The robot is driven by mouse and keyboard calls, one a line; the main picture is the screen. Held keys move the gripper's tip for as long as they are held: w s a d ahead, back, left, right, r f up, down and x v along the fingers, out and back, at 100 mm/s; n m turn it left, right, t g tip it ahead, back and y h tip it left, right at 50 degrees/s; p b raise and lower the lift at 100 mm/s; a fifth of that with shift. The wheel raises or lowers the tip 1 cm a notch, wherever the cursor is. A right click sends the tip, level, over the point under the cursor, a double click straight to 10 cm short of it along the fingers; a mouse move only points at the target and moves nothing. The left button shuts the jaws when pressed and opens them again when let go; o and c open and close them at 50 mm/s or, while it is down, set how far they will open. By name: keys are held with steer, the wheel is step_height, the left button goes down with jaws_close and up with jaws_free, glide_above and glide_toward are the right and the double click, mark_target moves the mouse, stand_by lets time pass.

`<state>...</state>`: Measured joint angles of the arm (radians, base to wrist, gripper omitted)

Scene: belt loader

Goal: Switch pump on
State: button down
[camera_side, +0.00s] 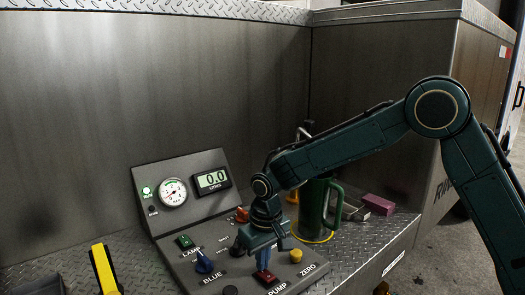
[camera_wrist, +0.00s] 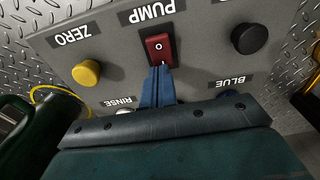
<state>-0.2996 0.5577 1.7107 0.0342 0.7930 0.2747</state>
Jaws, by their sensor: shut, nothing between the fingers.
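The red PUMP rocker switch (camera_wrist: 158,47) sits in a black frame on the grey control panel (camera_wrist: 205,72). Its round mark shows in the wrist view; which side is pressed in, I cannot tell. In the side view the switch (camera_side: 267,279) is at the panel's front edge above the PUMP label. My gripper (camera_wrist: 160,68) is shut and empty, its blue fingertips together at the switch's near edge in the wrist view. In the side view my gripper (camera_side: 263,268) points down just behind the switch. Whether the tips touch it, I cannot tell.
A yellow knob (camera_side: 296,256), blue knob (camera_side: 204,262), green LAMP switch (camera_side: 184,241) and black knob (camera_wrist: 249,38) are close by. The display (camera_side: 212,181) reads 0.0 beside a round gauge (camera_side: 173,192). A green jug (camera_side: 315,207) stands right of the panel.

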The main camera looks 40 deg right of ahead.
steer(key=shift+s+r, duration=0.1)
steer(key=shift+s, duration=0.15)
steer(key=shift+s+r, duration=0.2)
steer(key=shift+s, duration=0.35)
step_height(320, 180, up, 14)
steer(key=w, duration=0.2)
stand_by(0.8)
steer(key=shift+s+d, duration=0.1)
